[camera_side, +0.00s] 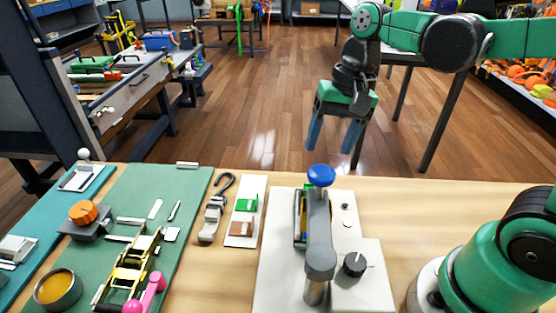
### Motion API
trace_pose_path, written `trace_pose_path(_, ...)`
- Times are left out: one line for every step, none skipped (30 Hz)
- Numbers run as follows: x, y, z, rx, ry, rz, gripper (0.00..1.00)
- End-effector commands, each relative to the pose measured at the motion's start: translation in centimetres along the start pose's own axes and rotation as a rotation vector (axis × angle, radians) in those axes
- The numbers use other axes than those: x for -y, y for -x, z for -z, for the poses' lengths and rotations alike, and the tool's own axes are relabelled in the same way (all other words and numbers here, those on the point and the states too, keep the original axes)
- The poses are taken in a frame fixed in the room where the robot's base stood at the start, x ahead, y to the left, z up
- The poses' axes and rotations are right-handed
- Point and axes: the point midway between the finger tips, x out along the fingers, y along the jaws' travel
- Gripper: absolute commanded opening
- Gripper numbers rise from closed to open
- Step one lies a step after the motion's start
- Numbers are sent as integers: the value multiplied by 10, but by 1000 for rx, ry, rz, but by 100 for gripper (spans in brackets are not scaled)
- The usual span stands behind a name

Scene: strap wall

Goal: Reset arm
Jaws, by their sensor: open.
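My gripper (335,134) is at the upper right of the side view. It hangs in the air beyond the far edge of the wooden table (390,200). Its two blue fingers point down and stand apart, with nothing between them. It touches nothing. My green and black arm reaches in from the right, and my green base stands at the lower right.
On the table, a white fixture (275,285) carries a grey lever with a blue knob (321,175) and a black dial (354,264). A hook (215,205), a white card (244,215), a gold ratchet buckle (132,265) and an orange knob (83,212) lie left.

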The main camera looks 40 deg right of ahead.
Motion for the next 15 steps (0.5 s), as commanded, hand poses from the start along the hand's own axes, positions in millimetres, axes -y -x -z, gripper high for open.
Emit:
trace_pose_path(0, 0, 0, 0, 0, 0, 64)
trace_pose_path(0, 0, 0, 0, 0, 0, 64)
trace_pose_path(0, -1, 0, 0, 0, 0, 64)
trace_pose_path(0, -1, 0, 0, 0, 0, 64)
trace_pose_path(0, -2, 0, 0, 0, 0, 64)
trace_pose_path(0, -4, 0, 0, 0, 0, 64)
trace_pose_path(1, -6, 0, 0, 1, 0, 64)
trace_pose_path(1, -9, 1, 0, 1, 0, 64)
trace_pose_path(1, -13, 1, 0, 1, 1, 64)
trace_pose_path(1, -16, 1, 0, 1, 1, 64)
trace_pose_path(1, -20, 1, 0, 2, 1, 64)
trace_pose_path(1, -25, 0, 0, 2, 1, 64)
trace_pose_path(1, -29, 1, -1, 2, 1, 64)
trace_pose_path(1, -33, 1, -1, 2, 1, 64)
trace_pose_path(1, -38, 1, -1, 2, 2, 64)
